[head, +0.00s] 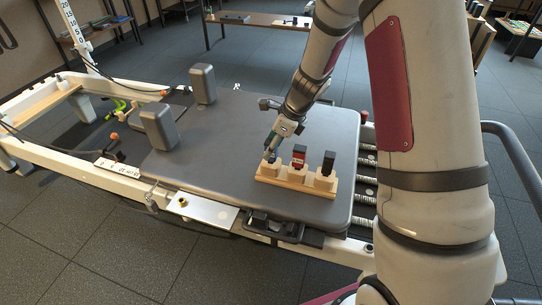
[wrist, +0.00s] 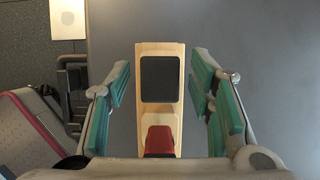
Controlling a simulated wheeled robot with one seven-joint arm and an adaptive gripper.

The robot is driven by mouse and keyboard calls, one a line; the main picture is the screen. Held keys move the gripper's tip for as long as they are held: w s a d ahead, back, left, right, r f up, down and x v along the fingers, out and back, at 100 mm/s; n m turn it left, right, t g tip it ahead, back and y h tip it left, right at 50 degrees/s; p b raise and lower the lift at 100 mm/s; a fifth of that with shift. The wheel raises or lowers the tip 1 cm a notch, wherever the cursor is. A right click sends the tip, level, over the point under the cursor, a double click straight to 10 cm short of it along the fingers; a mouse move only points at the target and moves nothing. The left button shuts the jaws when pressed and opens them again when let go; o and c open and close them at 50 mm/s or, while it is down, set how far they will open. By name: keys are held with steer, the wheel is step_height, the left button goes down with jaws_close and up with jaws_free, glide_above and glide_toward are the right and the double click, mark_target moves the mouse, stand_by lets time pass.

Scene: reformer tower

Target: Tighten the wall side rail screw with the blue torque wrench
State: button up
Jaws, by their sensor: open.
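A light wooden rack (head: 298,186) on the grey carriage top holds three tools in a row: a left-end tool (head: 270,156), a red one (head: 299,156) and a black one (head: 327,164). My gripper (head: 273,145) is open at the left-end tool. In the wrist view its teal fingers (wrist: 160,80) stand either side of that tool's dark square top (wrist: 160,79), with gaps on both sides. The top looks dark grey there, and I cannot make out blue. The red tool (wrist: 160,139) is below it. A brass screw (head: 182,203) sits on a white rail plate; I cannot tell whether it is the wall side one.
Two grey shoulder blocks (head: 159,127) stand on the carriage (head: 235,140), left of the rack. A black bracket (head: 278,226) lies at the near frame edge. Springs (head: 366,175) run to the right. The carriage top around the rack is clear.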

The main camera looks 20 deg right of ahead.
steer(key=shift+w+a+f, duration=0.15)
steer(key=shift+f, duration=0.4)
jaws_close()
steer(key=shift+r, duration=0.1)
step_height(320, 180, up, 10)
steer(key=p, duration=0.5)
steer(key=c, duration=0.8)
jaws_free()
jaws_close()
